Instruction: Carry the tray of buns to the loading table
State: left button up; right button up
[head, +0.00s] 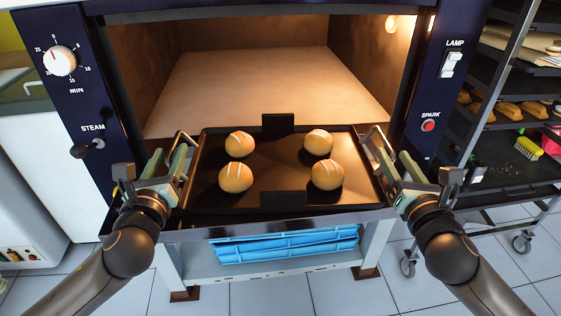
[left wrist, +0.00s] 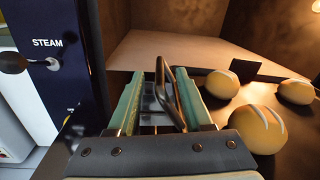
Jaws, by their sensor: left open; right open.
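A dark tray (head: 275,170) with several round scored buns (head: 235,177) rests at the mouth of a lit oven. It has a metal handle at each short side. My left gripper (head: 168,160) is open at the tray's left handle. In the left wrist view, that handle (left wrist: 170,95) stands between the green finger pads of my left gripper (left wrist: 155,100), which are apart. My right gripper (head: 393,163) is open at the tray's right handle (head: 378,150). Contact at the right handle is hard to tell. The loading table cannot be made out.
The oven chamber (head: 260,85) behind the tray is empty. Blue crates (head: 285,245) sit under the oven. A wheeled rack (head: 505,75) with bread and a brush (head: 528,148) stands at the right. A white cabinet (head: 40,165) stands at the left.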

aim_at(178, 134)
pick_arm(q)
jog(key=w, duration=0.5)
jog(key=shift+w+a, duration=0.2)
jog(key=shift+w, duration=0.1)
pick_arm(e)
jog(key=w, duration=0.5)
jog(key=shift+w+a, duration=0.2)
jog(key=shift+w, duration=0.1)
pick_arm(q)
grip_shut()
pick_arm(e)
grip_shut()
jog(key=shift+d, duration=0.1)
